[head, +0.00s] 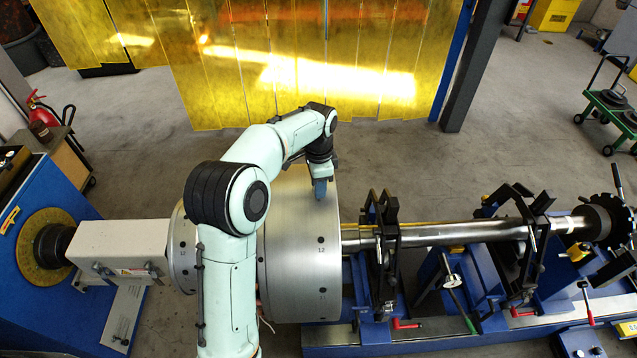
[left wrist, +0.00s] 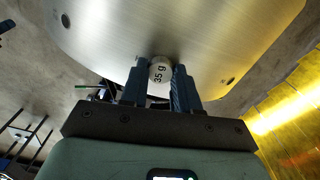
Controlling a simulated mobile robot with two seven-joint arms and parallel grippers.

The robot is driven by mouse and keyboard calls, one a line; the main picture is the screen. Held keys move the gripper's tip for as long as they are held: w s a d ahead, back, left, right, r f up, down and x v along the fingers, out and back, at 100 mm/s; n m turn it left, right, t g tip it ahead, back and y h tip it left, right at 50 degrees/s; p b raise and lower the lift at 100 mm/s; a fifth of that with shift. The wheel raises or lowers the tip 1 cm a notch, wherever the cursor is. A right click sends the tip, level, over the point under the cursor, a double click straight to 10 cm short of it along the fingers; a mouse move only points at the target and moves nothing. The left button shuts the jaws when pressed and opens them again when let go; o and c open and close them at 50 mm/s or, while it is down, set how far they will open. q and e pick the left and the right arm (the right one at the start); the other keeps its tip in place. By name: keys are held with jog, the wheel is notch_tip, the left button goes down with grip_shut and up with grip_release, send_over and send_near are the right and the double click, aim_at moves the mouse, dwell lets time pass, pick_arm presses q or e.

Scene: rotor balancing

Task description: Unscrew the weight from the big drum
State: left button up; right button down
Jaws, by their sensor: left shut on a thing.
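The big drum (head: 300,255) is a silver metal cylinder on the shaft, with small dark numbered holes, one marked 12. My left gripper (head: 320,188) reaches over it from above, its fingers pointing down at the drum's upper surface. In the left wrist view the blue fingers of my left gripper (left wrist: 160,85) are shut on the weight (left wrist: 160,72), a small round silver piece marked 35 g. The weight is at the drum's surface (left wrist: 180,30); I cannot tell how far it is screwed in. In the head view the fingers hide the weight. My right gripper is not in view.
A smaller drum (head: 181,250) sits left of the big drum, partly behind my arm. The shaft (head: 450,232) runs right through black bearing stands (head: 382,240) on a blue machine bed (head: 420,338). Yellow curtains (head: 300,70) hang behind, with open floor before them.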

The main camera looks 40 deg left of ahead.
pick_arm(q)
jog(key=n, duration=0.7)
jog(key=shift+n, duration=0.4)
jog(key=n, duration=0.3)
jog(key=shift+r+p, duration=0.1)
jog(key=shift+p, duration=0.25)
jog(key=n, duration=0.4)
jog(key=shift+n, duration=0.7)
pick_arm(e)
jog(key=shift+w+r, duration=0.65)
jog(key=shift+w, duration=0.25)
